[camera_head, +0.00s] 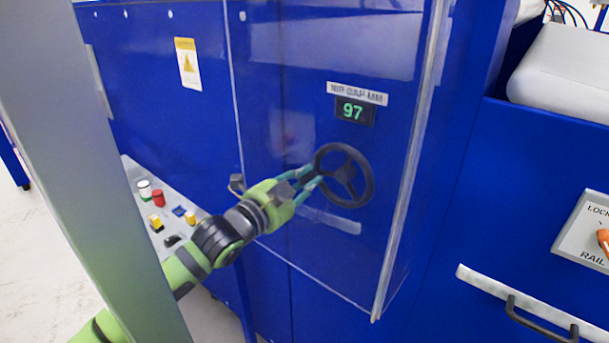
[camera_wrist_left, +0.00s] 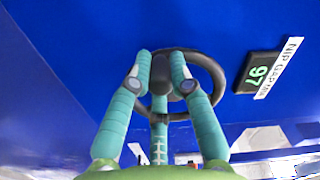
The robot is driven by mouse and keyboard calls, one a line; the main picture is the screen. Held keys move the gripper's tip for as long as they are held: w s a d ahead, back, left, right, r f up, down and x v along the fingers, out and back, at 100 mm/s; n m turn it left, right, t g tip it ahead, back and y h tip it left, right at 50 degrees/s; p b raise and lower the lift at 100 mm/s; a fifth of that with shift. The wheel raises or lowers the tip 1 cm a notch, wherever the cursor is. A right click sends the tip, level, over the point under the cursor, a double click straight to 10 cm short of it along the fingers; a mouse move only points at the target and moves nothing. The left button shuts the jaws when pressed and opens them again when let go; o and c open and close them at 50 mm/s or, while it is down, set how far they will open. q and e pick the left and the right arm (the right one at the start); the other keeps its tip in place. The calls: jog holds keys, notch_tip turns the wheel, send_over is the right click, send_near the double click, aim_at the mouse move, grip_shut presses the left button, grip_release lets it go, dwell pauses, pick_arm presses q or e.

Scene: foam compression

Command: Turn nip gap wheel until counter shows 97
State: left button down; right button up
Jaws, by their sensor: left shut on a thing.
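The nip gap wheel (camera_head: 367,190) is a black handwheel on the blue machine panel. The counter (camera_head: 355,110) above it reads 97 in green digits, under a white "NIP GAP MM" label (camera_head: 357,93). My left gripper (camera_head: 315,176) reaches in from the left with its teal fingers at the wheel's left rim. In the left wrist view the fingers (camera_wrist_left: 162,80) close on the wheel (camera_wrist_left: 212,70), around its rim and near the dark hub. The counter also shows there (camera_wrist_left: 257,73), tilted. My right gripper is not in view.
A clear panel edge (camera_head: 408,190) runs down right of the wheel. A drawer handle (camera_head: 540,322) and a lock plate (camera_head: 588,235) are at the right. A grey post of uncertain kind crosses the left foreground.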

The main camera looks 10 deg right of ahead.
pick_arm(q)
jog(key=shift+f+n, duration=0.35)
jog(key=shift+n, duration=0.15)
jog(key=shift+s+f, duration=0.1)
jog(key=c, duration=1.1)
grip_release()
jog(key=v, duration=1.2)
jog(key=shift+d, duration=0.1)
